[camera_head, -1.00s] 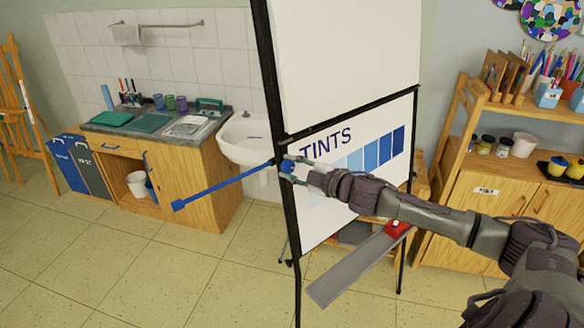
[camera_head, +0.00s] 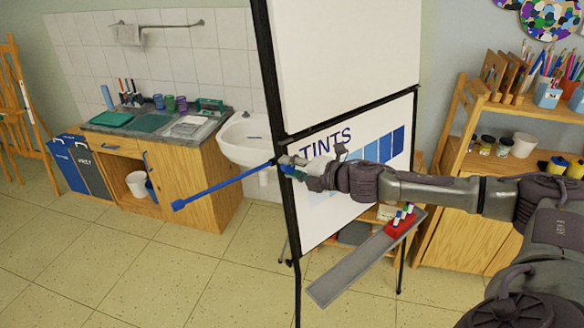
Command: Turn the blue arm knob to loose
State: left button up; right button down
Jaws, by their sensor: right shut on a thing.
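A flip-chart stand (camera_head: 285,215) stands in the middle, with a chart reading "TINTS" (camera_head: 325,141) on its lower board. A blue arm (camera_head: 225,185) sticks out to the left from the stand's near post, sloping down to a block at its end. The blue knob (camera_head: 289,168) sits at the root of that arm, mostly hidden by my fingers. My right gripper (camera_head: 294,165) is shut on the knob, with its arm reaching in from the right across the chart. The knob's loose or tight marking cannot be read. My left gripper is not in view.
A grey tray (camera_head: 355,268) with a red marker holder (camera_head: 404,222) juts out below my right arm. A sink (camera_head: 243,140) and wooden cabinet (camera_head: 190,180) stand behind left. A wooden shelf (camera_head: 455,215) stands at right. The floor at front left is clear.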

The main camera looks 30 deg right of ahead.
jog(key=shift+f+n, duration=0.15)
jog(key=shift+n, duration=0.35)
jog(key=c, duration=0.8)
grip_release()
jog(key=shift+a, duration=0.1)
jog(key=shift+v, duration=3.7)
jog(key=shift+s, duration=0.1)
